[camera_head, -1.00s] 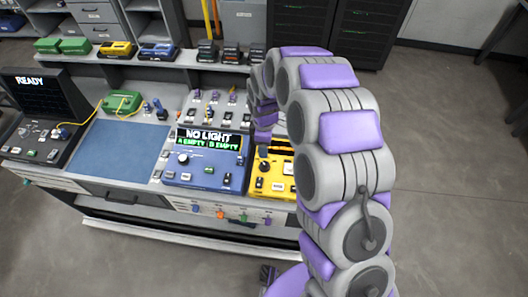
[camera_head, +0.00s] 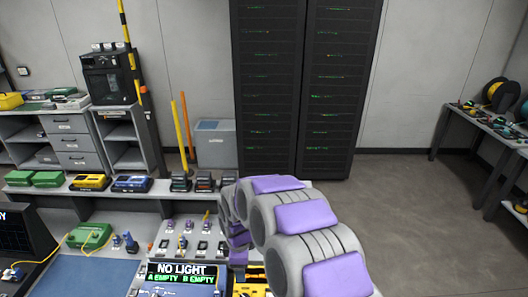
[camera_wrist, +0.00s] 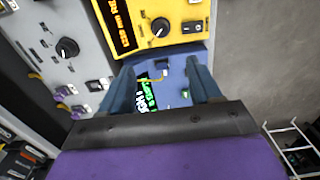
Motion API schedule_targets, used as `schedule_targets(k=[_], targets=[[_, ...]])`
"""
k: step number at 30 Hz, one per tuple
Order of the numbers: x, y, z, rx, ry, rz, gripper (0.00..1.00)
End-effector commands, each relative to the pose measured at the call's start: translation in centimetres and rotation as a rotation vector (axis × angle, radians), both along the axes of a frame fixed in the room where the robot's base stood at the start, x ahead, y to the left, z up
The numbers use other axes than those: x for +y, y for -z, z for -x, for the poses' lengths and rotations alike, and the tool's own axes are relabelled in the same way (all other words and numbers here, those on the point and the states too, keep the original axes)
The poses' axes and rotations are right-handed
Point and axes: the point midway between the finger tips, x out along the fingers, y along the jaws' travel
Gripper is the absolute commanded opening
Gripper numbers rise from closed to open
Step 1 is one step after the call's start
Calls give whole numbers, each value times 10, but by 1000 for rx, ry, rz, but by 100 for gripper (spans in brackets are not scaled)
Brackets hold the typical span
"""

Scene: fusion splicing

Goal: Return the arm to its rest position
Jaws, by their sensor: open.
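My arm (camera_head: 305,225), grey with purple pads, reaches up and over the right part of the workbench in the head view. My gripper is hidden behind the arm there. In the wrist view my gripper (camera_wrist: 168,85) shows two blue-grey fingers spread apart with nothing held between them. Beyond and between the fingers is the blue device (camera_wrist: 174,96) with green and white screen text. In the head view the blue device's screen (camera_head: 180,274) reads NO LIGHT, A EMPTY, B EMPTY. The yellow device (camera_wrist: 168,25) lies beyond the fingertips, partly hidden by my arm in the head view.
A grey panel with knobs (camera_wrist: 60,45) is left of the fingers. A blue mat (camera_head: 95,278) lies on the bench. Black server racks (camera_head: 305,90) stand behind. The floor (camera_head: 420,210) to the right is clear.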

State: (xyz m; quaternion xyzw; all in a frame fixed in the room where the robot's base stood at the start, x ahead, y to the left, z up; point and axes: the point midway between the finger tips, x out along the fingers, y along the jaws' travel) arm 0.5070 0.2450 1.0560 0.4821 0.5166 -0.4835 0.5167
Motion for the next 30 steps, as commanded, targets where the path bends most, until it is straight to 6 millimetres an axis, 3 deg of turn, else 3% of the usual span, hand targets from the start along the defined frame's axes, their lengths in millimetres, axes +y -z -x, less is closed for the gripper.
schedule_targets(k=[5, 14, 21, 30], targets=[[-22, -21, 13, 10, 96, -3, 63], [-96, -82, 69, 41, 452, 6, 63], [-149, -115, 132, 64, 755, 33, 63], [-206, -134, 223, 87, 1155, 77, 63]])
